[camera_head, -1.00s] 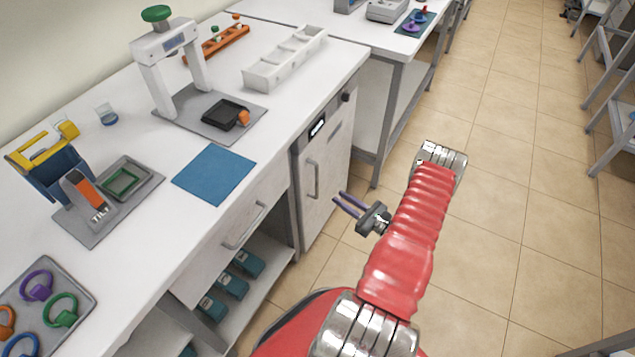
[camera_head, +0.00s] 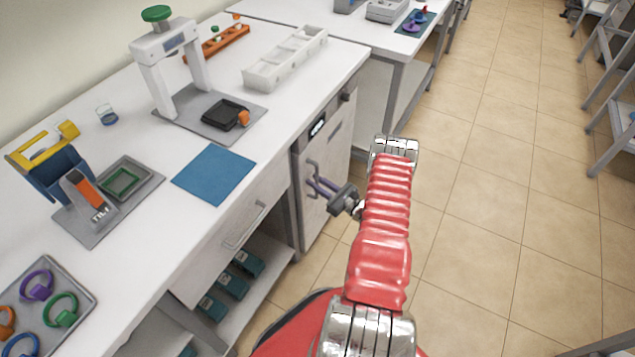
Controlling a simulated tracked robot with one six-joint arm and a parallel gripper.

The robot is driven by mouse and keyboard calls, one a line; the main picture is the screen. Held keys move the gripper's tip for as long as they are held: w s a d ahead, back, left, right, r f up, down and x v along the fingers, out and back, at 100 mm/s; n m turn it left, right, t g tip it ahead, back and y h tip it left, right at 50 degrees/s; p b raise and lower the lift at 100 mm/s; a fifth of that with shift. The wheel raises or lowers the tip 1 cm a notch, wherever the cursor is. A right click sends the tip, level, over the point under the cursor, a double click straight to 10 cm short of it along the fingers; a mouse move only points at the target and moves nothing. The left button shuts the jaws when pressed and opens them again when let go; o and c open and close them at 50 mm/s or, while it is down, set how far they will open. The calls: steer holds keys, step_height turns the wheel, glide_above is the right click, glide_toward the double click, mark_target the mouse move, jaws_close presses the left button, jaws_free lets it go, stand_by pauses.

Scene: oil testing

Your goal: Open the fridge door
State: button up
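The fridge (camera_head: 328,185) is a small white door under the right end of the counter, with a dark display (camera_head: 317,128) above it. The door looks shut. Its vertical grey handle (camera_head: 313,166) is near the door's left side. My gripper (camera_head: 315,184) is at the lower part of the handle, with its two thin purple-grey fingers pointing at the door. The fingers are apart and overlap the handle in view. I cannot tell whether they are around it or touching it. Part of the door's right side is close behind my red arm.
A drawer with a handle (camera_head: 245,225) and open shelves with teal boxes (camera_head: 230,284) are left of the fridge. The countertop above holds a blue mat (camera_head: 214,174), a press stand and a white rack (camera_head: 285,60). The tiled floor (camera_head: 500,220) on the right is clear.

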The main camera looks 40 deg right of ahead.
steer(key=shift+c, duration=0.3)
jaws_close()
stand_by(0.3)
